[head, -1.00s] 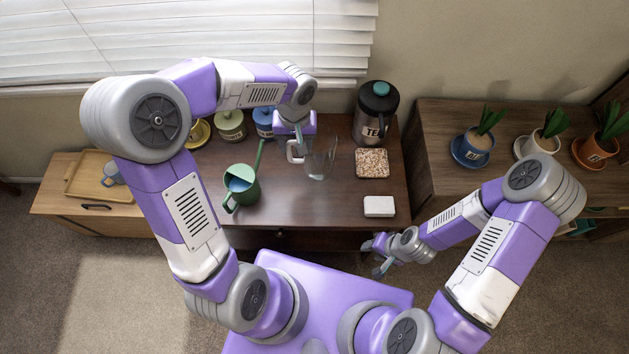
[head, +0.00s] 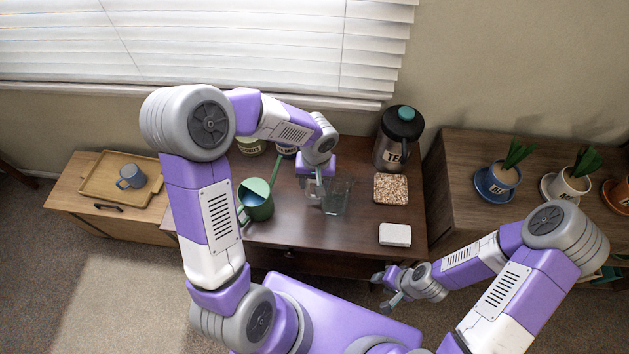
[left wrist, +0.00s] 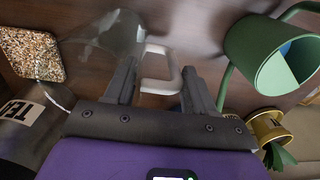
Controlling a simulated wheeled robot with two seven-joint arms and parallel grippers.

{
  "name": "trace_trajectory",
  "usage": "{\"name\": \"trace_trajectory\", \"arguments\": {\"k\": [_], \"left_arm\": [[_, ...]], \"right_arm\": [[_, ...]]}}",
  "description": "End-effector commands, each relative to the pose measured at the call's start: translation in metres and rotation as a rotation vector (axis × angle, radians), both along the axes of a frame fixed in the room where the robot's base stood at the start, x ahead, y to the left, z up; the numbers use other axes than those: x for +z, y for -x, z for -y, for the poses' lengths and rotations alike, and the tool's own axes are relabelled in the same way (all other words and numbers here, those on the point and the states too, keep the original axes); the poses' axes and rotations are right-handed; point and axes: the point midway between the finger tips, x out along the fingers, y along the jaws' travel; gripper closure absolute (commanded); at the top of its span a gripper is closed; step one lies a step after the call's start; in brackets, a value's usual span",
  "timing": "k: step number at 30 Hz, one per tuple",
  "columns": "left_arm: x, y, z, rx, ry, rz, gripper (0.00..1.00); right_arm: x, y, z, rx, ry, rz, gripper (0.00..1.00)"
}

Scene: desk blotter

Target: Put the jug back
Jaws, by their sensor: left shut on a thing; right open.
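The clear glass jug (head: 338,194) stands upright at the middle of the dark desk, left of a speckled square mat (head: 391,188). I cannot tell whether its base touches the desk. My left gripper (head: 317,183) comes down at the jug's left side and is shut on its pale handle. In the left wrist view the handle (left wrist: 160,72) lies between the two dark fingers, with the faint glass body (left wrist: 112,38) to its left. My right gripper (head: 385,287) is open and empty in front of the desk's front edge.
A green watering can (head: 257,207) stands left of the jug. A tea canister (head: 392,150) stands behind the mat and a white block (head: 395,234) in front of it. Potted plants (head: 500,176) stand on the right cabinet.

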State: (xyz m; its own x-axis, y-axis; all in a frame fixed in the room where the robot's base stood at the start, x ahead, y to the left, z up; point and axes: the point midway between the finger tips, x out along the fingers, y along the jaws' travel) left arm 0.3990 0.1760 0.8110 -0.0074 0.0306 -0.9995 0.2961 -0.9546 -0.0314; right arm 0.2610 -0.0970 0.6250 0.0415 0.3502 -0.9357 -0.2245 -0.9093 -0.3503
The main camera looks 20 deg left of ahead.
Motion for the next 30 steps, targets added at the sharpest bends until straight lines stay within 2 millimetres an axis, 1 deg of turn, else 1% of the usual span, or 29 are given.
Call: {"name": "trace_trajectory", "arguments": {"k": [2,3,7,8,16,20,23,30], "left_arm": [[-0.004,0.000,0.000,0.000,0.000,0.001,1.00],[-0.003,0.000,0.000,0.000,0.000,0.000,0.42],[-0.003,0.000,0.000,0.000,0.000,0.000,0.22],[-0.003,0.000,0.000,0.000,0.000,0.000,0.20],[-0.002,0.000,0.000,0.000,0.000,0.000,0.20],[0.006,0.000,0.000,0.000,0.000,0.001,0.20],[0.024,-0.001,0.001,0.000,-0.001,0.005,0.20],[0.078,-0.002,0.002,0.001,0.000,0.005,0.20]], "right_arm": [[-0.004,0.000,0.000,0.000,0.000,0.000,0.57],[-0.004,0.000,0.000,0.000,0.000,0.000,0.57],[-0.003,0.000,0.000,0.000,0.000,0.000,0.57],[-0.003,0.000,0.000,0.000,0.000,0.000,0.57],[-0.002,0.000,0.000,0.000,0.000,0.000,0.57],[0.003,0.000,0.000,0.000,0.000,0.000,0.57],[0.009,0.000,0.000,0.000,0.000,0.000,0.57],[0.026,0.000,0.000,0.000,0.000,0.000,0.57]]}}
